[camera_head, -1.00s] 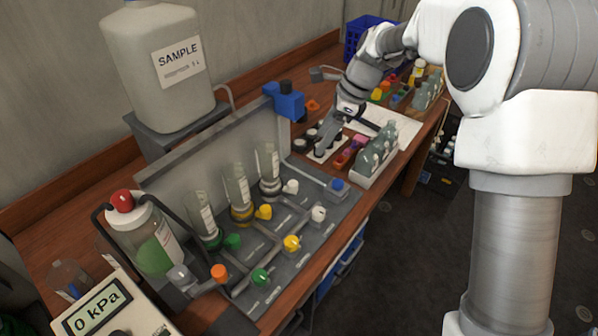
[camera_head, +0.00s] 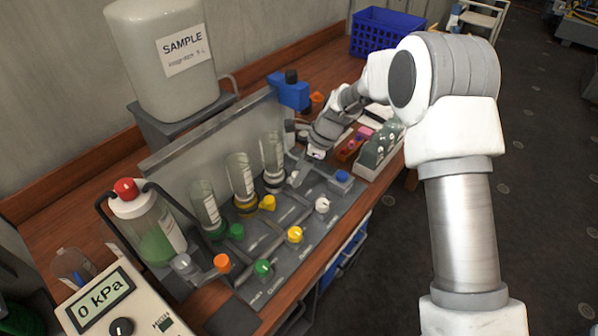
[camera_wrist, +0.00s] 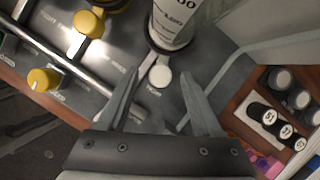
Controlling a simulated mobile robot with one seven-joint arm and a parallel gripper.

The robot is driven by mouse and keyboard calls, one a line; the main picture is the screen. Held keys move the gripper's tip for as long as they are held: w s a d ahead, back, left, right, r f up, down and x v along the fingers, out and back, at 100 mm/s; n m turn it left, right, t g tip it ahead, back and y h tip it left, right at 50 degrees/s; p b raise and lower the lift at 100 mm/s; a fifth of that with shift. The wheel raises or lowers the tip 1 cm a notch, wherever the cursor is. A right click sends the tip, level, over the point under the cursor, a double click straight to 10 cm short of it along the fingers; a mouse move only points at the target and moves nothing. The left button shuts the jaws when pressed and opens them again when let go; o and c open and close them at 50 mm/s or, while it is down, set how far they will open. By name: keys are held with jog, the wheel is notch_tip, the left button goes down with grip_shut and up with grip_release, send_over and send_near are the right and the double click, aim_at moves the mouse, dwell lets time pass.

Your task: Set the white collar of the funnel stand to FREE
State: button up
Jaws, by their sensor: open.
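The funnel stand (camera_head: 300,222) is a grey panel with three upright clear cylinders and green, yellow and white parts. My gripper (camera_wrist: 160,78) is open and empty, with one finger on each side of the white tab in the wrist view. I cannot tell whether the fingers touch it. In the head view my gripper (camera_head: 298,163) is beside the rearmost cylinder (camera_head: 272,158) and partly hides the collar.
A yellow collar tab (camera_wrist: 88,23) and a yellow knob (camera_wrist: 41,79) are near. A white knob (camera_head: 322,204) is at the panel's front. Black-capped vials (camera_wrist: 270,118) stand to the right. A blue clamp (camera_head: 290,92) rises behind. A white rack (camera_head: 378,155) holds bottles.

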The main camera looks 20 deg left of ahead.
jog(key=shift+a+f, duration=0.2)
jog(key=shift+f, duration=0.15)
jog(key=shift+c, duration=0.4)
grip_shut()
dwell(0.9)
